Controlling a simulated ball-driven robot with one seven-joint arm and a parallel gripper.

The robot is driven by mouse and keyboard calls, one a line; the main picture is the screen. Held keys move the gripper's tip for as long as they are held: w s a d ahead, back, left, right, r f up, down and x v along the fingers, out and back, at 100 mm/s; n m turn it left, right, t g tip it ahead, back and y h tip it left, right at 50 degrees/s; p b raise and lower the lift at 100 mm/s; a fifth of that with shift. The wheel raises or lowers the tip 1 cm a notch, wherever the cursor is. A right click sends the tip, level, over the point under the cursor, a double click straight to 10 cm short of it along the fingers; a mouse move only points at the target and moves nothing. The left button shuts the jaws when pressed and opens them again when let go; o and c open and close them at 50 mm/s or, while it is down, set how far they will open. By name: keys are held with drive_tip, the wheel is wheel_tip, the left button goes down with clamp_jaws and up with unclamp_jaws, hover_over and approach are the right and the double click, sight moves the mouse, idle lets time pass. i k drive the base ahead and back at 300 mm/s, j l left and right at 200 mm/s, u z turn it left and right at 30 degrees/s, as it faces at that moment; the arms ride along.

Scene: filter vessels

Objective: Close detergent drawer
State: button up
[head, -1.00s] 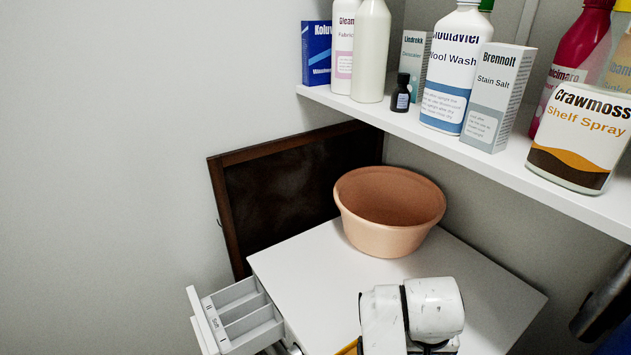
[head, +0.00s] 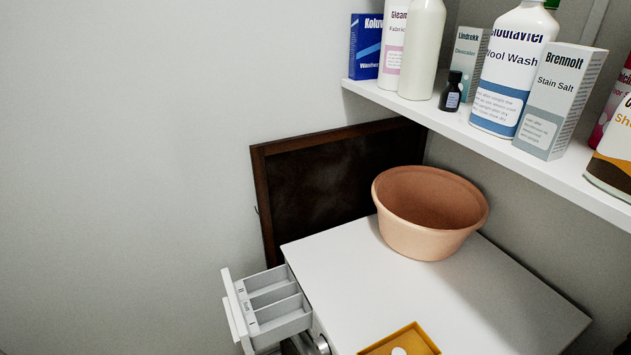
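The detergent drawer (head: 275,301) is pulled out from the front of the white washing machine (head: 455,297). It is a light grey tray with several compartments and a white front panel (head: 236,309) on its left side. The drawer sticks out to the left of the machine's top, at the lower part of the head view. My gripper is not in view, and neither is my arm.
An orange-brown basin (head: 430,222) stands at the back of the machine top. A yellow tray (head: 404,343) lies at its front edge. A dark framed board (head: 325,178) leans behind. A shelf (head: 415,105) with bottles and boxes hangs above. The area left of the drawer looks clear.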

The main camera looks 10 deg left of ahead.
sight(259, 317)
drive_tip(key=u, duration=0.9)
drive_tip(key=i+j+u, duration=0.15)
drive_tip(key=i+j, duration=0.65)
